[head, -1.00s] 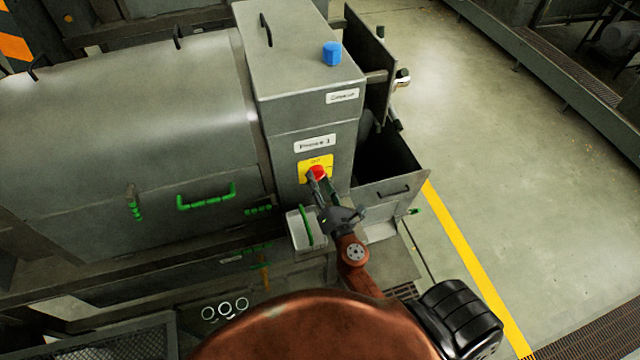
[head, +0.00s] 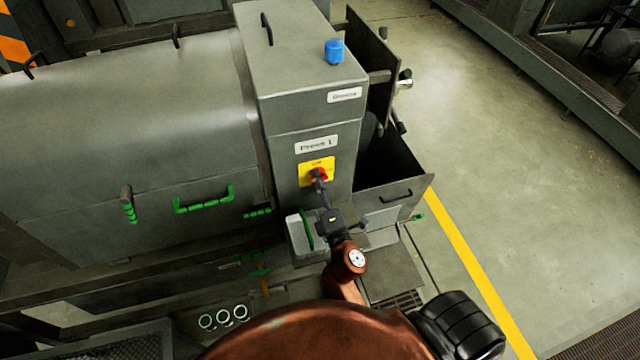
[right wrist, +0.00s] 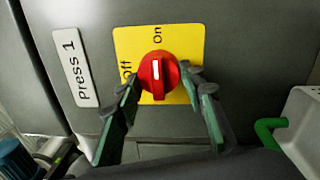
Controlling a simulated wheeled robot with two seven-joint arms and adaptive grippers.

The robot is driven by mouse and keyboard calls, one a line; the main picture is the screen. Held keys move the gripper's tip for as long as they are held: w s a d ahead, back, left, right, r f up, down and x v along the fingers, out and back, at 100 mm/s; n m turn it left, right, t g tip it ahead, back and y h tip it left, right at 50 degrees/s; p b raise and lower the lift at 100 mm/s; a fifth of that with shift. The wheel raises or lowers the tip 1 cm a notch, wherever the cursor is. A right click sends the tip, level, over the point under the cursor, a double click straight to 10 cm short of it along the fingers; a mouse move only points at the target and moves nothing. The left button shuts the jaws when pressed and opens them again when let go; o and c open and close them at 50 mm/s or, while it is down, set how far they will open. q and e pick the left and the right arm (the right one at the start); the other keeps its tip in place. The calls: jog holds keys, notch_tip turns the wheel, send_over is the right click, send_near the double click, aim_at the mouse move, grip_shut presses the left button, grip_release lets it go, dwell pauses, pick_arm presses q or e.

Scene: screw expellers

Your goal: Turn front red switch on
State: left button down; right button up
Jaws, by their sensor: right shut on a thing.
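The red switch (right wrist: 158,76) is a round knob on a yellow plate (right wrist: 188,42) with the words Off and On. In the right wrist view its white line runs up and down the picture, in line with the word On above it. My right gripper (right wrist: 161,80) is shut on the knob, one finger on each side. In the head view the gripper (head: 319,180) reaches the switch from below and partly covers it. The plate sits on the grey cabinet front under a label reading Press 1 (head: 316,145). My left gripper is out of view.
A white box with a green handle (head: 299,234) is just below the switch. A dark open bin (head: 393,186) stands to the right. A blue knob (head: 334,51) tops the cabinet. Green handles (head: 204,200) line the machine at left. Open floor lies beyond the yellow line (head: 470,258).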

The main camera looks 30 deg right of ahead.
dwell(0.3)
jog(key=o, duration=1.2)
jog(key=shift+c, duration=0.2)
